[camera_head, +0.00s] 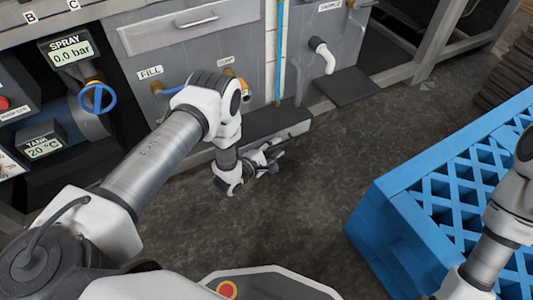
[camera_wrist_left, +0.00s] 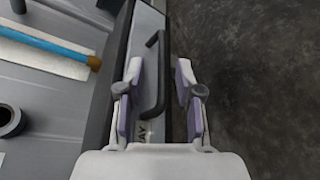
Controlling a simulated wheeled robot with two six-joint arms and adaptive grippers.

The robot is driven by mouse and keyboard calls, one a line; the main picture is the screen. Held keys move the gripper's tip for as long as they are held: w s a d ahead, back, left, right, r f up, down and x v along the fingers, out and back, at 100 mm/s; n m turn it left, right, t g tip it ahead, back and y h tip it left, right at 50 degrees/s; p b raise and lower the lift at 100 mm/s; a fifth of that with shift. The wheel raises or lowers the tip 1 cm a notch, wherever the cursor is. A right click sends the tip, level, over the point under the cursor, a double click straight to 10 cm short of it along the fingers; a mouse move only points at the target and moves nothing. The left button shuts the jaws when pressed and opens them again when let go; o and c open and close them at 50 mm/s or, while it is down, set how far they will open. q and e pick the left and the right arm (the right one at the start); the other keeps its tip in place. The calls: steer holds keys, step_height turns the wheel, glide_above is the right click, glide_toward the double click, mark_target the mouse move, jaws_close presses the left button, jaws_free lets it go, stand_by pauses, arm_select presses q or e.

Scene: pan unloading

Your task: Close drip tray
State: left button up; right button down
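The drip tray (camera_head: 272,122) sticks out at the foot of the machine, with its dark inside showing from above. In the left wrist view its light front panel (camera_wrist_left: 148,22) carries a black bar handle (camera_wrist_left: 154,75) and a partly hidden label. My left gripper (camera_head: 272,157) is low in front of the tray. In the left wrist view the left gripper (camera_wrist_left: 158,92) is open, with its fingers apart on either side of the handle. I cannot tell whether a finger touches it. My right arm shows at the right edge, but its fingers are out of the picture.
A blue crate (camera_head: 385,230) stands on the floor at the right. A white spout (camera_head: 323,55) hangs over a dark plate (camera_head: 345,87) right of the tray. A blue-handled valve (camera_head: 97,98) is at the left. The dark floor (camera_head: 320,170) before the tray is clear.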

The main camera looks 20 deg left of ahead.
arm_select(q)
steer(key=v, duration=1.1)
